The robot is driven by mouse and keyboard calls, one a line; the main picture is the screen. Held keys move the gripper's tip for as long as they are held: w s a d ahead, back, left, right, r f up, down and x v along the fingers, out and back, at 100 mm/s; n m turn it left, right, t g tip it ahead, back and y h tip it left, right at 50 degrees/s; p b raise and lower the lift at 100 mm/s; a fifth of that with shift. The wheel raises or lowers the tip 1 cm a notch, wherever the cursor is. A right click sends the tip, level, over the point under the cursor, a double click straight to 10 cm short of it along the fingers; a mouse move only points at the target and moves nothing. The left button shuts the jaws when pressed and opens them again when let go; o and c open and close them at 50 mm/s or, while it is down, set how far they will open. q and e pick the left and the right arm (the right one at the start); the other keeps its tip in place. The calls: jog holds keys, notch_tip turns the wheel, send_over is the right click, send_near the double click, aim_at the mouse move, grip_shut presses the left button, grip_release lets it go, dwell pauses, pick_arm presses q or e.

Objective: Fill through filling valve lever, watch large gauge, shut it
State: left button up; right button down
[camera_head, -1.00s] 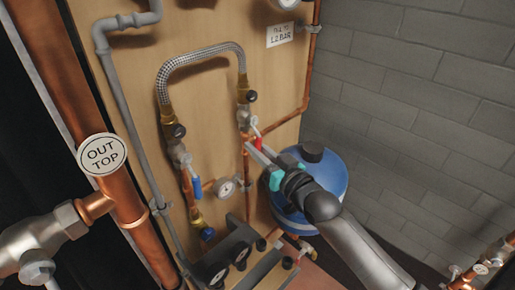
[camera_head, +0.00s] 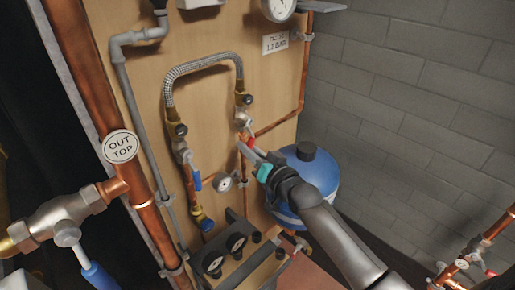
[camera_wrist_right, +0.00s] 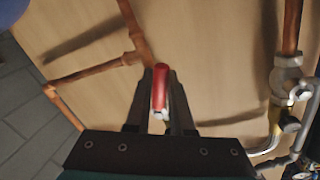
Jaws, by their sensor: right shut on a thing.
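The filling valve's red lever (camera_head: 249,141) is on the copper pipe below the right end of the braided hose (camera_head: 205,67). My right gripper (camera_head: 246,149) is shut on it. In the right wrist view the red lever (camera_wrist_right: 160,86) stands between the two fingers of my right gripper (camera_wrist_right: 161,80). The large gauge (camera_head: 279,8) is at the top edge of the head view, partly cut off, and its reading is too small to tell. A sign (camera_head: 275,42) below it reads about 1.2 bar. My left gripper is not in view.
A blue lever (camera_head: 197,181) and a small gauge (camera_head: 225,183) sit left of my right gripper. A blue tank (camera_head: 318,172) stands behind my right arm. A manifold with several dials (camera_head: 236,243) is below. A thick copper pipe (camera_head: 88,75) runs at left.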

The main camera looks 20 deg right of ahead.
jog(key=shift+s+a+r+m+p, duration=0.15)
jog(key=shift+a+r+m+p, duration=0.45)
jog(key=shift+m+p, duration=0.5)
pick_arm(q)
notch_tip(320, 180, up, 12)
jog(key=p, duration=0.9)
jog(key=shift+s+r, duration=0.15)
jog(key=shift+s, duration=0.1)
pick_arm(e)
jog(key=shift+s+a+r+m+g+y, duration=0.15)
jog(key=shift+a+r+m+g+y, duration=0.25)
jog(key=shift+r+m, duration=0.75)
jog(key=shift+s+a+r+m+g+y, duration=0.1)
jog(key=shift+a+r+m+g+y, duration=0.25)
jog(key=shift+m, duration=1.45)
jog(key=shift+s+a+r+m+g+y, duration=0.15)
jog(key=shift+a+r+m+g+y, duration=0.2)
jog(key=shift+r+m, duration=0.8)
jog(key=shift+f+m, duration=0.2)
jog(key=shift+m, duration=0.2)
jog(key=c, duration=0.8)
grip_release()
jog(key=shift+f, duration=0.1)
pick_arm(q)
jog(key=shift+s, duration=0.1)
pick_arm(e)
jog(key=shift+v, duration=7.65)
